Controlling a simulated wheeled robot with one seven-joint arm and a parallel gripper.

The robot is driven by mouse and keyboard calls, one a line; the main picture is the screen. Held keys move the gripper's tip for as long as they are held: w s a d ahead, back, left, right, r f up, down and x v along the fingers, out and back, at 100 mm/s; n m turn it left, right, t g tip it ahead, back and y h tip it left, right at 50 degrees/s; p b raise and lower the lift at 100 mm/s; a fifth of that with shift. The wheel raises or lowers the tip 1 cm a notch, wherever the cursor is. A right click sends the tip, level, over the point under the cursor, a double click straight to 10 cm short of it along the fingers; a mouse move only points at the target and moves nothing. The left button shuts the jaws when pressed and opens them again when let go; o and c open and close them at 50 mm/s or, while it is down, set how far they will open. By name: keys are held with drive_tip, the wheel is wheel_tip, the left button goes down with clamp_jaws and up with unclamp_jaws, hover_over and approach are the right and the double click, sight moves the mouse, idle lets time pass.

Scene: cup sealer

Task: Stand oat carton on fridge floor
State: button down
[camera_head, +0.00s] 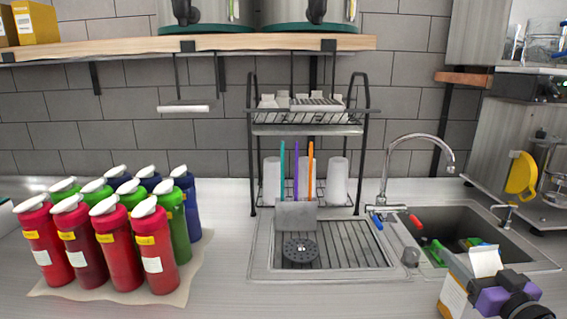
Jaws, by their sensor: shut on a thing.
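My gripper (492,288), black and purple, is at the bottom right corner, in front of the sink. It is shut on a carton with an orange-brown and white side and a pale top, which I take for the oat carton (456,290). The carton is held roughly upright with a slight tilt. Its lower part is cut off by the picture's edge, and my gripper hides part of its right side. The fridge and its floor are not in view.
A sink (487,235) with green items lies behind the carton, with a curved tap (418,139) beside it. A drying rack (307,127) with cups stands mid-counter. Several red, green and blue bottles (117,250) stand on a mat at left. A wooden shelf (190,43) hangs above.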

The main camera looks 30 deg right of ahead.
drive_tip(key=shift+s+f, duration=0.15)
drive_tip(key=shift+f, duration=0.2)
drive_tip(key=b+v, duration=0.2)
drive_tip(key=v, duration=0.5)
drive_tip(key=shift+a+r+b, duration=0.2)
drive_tip(key=shift+a+b, duration=0.1)
drive_tip(key=shift+a, duration=0.05)
drive_tip(key=shift+s, duration=0.1)
